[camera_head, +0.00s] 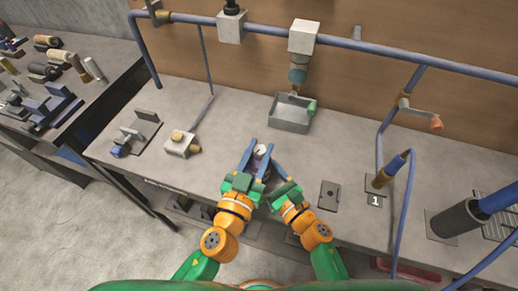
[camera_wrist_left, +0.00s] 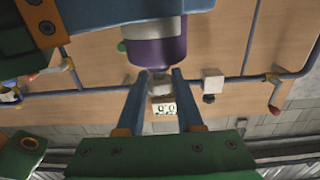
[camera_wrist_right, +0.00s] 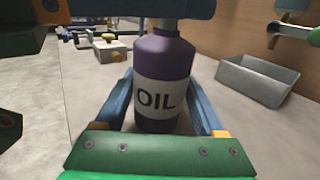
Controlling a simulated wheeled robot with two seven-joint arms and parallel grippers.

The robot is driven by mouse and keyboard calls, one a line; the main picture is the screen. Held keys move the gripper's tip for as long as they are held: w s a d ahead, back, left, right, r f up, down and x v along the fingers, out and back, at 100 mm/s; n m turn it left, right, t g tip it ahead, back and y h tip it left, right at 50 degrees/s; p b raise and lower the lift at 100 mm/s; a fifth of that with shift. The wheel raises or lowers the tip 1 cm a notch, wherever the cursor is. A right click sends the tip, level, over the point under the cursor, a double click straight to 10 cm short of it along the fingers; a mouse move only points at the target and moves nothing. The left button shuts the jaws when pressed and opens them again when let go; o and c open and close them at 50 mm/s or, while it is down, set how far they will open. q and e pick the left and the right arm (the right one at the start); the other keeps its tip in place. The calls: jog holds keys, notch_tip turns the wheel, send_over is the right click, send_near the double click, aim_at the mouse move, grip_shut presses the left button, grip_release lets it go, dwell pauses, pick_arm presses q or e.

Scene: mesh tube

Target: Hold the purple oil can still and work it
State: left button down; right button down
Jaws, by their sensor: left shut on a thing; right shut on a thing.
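The purple oil can (camera_wrist_right: 162,58) stands upright on the bench in the right wrist view, with a white OIL label facing the camera. My right gripper (camera_wrist_right: 162,100) is shut on its body, one blue finger on each side. My left gripper (camera_wrist_left: 160,82) is above it, shut on the grey top part of the can. In the left wrist view the can's purple body (camera_wrist_left: 157,52) appears upside down. In the head view both grippers meet at the can, and my left gripper (camera_head: 259,152) hides most of it.
A grey metal tray (camera_head: 290,122) stands behind the can under a pipe outlet (camera_head: 298,75). A small valve block (camera_head: 180,145) is to the left. A flat dark plate (camera_head: 329,195) and a numbered pipe stand (camera_head: 378,185) are to the right. The bench between them is clear.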

pick_arm(q)
jog(key=shift+r+n+t+y, duration=0.1)
jog(key=shift+n+t+y, duration=0.4)
jog(key=shift+y, duration=0.4)
jog(key=shift+n+y, duration=0.3)
jog(key=c, duration=0.5)
grip_release()
jog(key=shift+c, duration=0.2)
jog(key=shift+s, duration=0.1)
jog(key=s+a, duration=0.2)
jog(key=s, duration=0.9)
jog(key=shift+s+a, duration=0.2)
jog(key=shift+s, duration=0.15)
